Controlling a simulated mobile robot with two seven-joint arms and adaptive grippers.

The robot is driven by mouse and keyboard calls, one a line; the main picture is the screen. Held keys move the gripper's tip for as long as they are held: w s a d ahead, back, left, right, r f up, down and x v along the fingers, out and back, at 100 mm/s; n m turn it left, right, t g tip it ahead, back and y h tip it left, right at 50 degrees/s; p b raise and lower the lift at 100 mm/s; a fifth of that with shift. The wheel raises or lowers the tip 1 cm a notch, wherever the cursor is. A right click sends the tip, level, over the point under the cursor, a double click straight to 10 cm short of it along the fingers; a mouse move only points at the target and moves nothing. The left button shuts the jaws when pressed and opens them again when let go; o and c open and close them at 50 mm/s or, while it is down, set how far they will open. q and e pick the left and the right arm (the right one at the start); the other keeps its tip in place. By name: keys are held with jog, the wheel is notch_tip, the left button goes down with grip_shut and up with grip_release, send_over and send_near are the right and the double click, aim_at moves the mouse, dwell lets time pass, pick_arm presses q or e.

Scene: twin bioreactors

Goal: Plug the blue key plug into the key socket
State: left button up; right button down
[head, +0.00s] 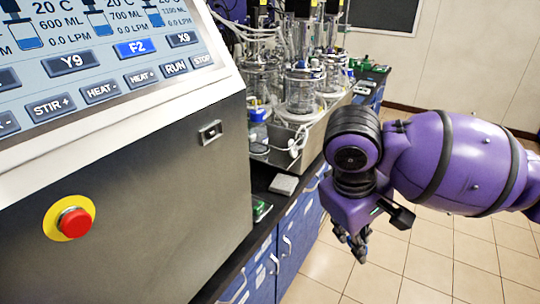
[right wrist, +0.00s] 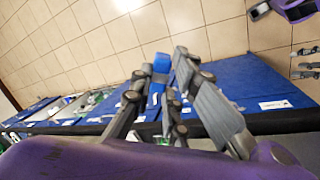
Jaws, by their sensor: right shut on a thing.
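The key socket (head: 210,132) is a small pale rectangular fitting with a dark opening on the grey metal front of the control cabinet. My right gripper (head: 357,252) hangs fingers-down to the right of the cabinet, well apart from the socket. In the right wrist view its fingers (right wrist: 163,90) are shut on the blue key plug (right wrist: 160,66), whose upper part shows between the fingertips. The plug is hard to make out in the head view. Purple and grey parts at the right edge of the wrist view look like my left gripper (right wrist: 304,63); its opening is unclear.
The cabinet has a touch screen (head: 100,60) and a red emergency button (head: 74,222). Glass bioreactor vessels (head: 303,90) with tubing stand on the bench behind. Blue drawers (head: 300,235) run below the bench. Tiled floor (head: 440,265) lies open to the right.

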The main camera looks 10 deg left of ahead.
pick_arm(q)
jog(key=shift+s+a+f+b, duration=0.15)
jog(key=shift+f+b, duration=0.45)
jog(key=shift+s+a+f+b, duration=0.1)
jog(key=shift+s+f+b, duration=0.05)
jog(key=shift+f+b, duration=0.45)
pick_arm(e)
jog(key=a+r+n+t+y, duration=0.2)
jog(key=a+r+n+y, duration=0.6)
jog(key=a+n, duration=0.3)
jog(key=w+a+r+n+t+y, duration=0.1)
jog(key=a+r+n+t+y, duration=0.1)
jog(key=a+r+n+y, duration=0.7)
jog(key=a+n+y, duration=0.2)
jog(key=n, duration=0.2)
jog(key=shift+w+a+r+y, duration=0.15)
jog(key=shift+w+a+y, duration=0.05)
jog(key=shift+y, duration=0.1)
pick_arm(q)
jog(key=shift+w+d+r, duration=0.1)
jog(key=shift+w+r, duration=0.25)
jog(key=shift+w, duration=0.2)
pick_arm(e)
jog(key=shift+w+d+t, duration=0.1)
jog(key=shift+w+t, duration=0.05)
jog(key=shift+t, duration=0.15)
pick_arm(q)
jog(key=shift+s, duration=0.3)
